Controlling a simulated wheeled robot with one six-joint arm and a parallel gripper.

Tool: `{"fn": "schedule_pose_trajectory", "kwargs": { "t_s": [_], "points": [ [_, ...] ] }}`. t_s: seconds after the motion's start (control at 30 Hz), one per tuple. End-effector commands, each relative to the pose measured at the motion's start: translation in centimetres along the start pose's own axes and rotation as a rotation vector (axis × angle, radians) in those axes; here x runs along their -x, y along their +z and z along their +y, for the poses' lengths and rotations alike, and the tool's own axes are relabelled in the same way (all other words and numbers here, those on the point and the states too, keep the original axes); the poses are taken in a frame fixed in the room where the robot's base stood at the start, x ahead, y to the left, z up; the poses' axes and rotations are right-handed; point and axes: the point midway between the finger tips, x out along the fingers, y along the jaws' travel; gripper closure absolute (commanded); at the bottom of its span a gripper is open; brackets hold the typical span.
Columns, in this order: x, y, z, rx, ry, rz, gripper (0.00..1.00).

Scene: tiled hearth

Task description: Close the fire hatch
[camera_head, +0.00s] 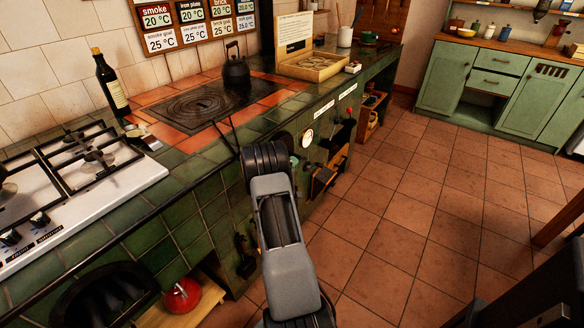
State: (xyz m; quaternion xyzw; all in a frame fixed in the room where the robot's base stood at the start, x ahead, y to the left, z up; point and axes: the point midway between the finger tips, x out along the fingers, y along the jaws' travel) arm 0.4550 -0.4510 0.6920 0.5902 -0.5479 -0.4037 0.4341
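The green-tiled hearth front carries a round white gauge (307,138) and dark metal fittings with small handles. Below and right of the gauge, a dark flap with brown-orange parts (323,180) stands out from the front. It looks like the fire hatch standing open, but my arm partly covers this area. My arm (283,235) reaches up from the bottom centre, and its black end joint (265,158) is left of the flap. Thin dark prongs show at its far end over the counter edge. I cannot tell whether they are my gripper's fingers, or whether it is open.
A black kettle (235,70) stands on the hot plate (190,104). A dark bottle (110,84) and a white gas hob (75,178) are left. An open box (312,66) stands on the counter. A red pot (182,295) sits low. The tiled floor (415,190) at right is clear.

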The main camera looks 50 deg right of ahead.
Motion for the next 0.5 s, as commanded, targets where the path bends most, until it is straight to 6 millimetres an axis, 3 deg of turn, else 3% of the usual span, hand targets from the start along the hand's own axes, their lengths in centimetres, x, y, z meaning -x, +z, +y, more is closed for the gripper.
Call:
{"fn": "schedule_pose_trajectory", "kwargs": {
  "t_s": [0.1,0.5],
  "points": [
    [-0.02,-0.41,0.37,-0.006,0.007,0.007,0.58],
    [0.1,0.0,0.02,0.001,0.0,0.0,0.58]
  ]
}}
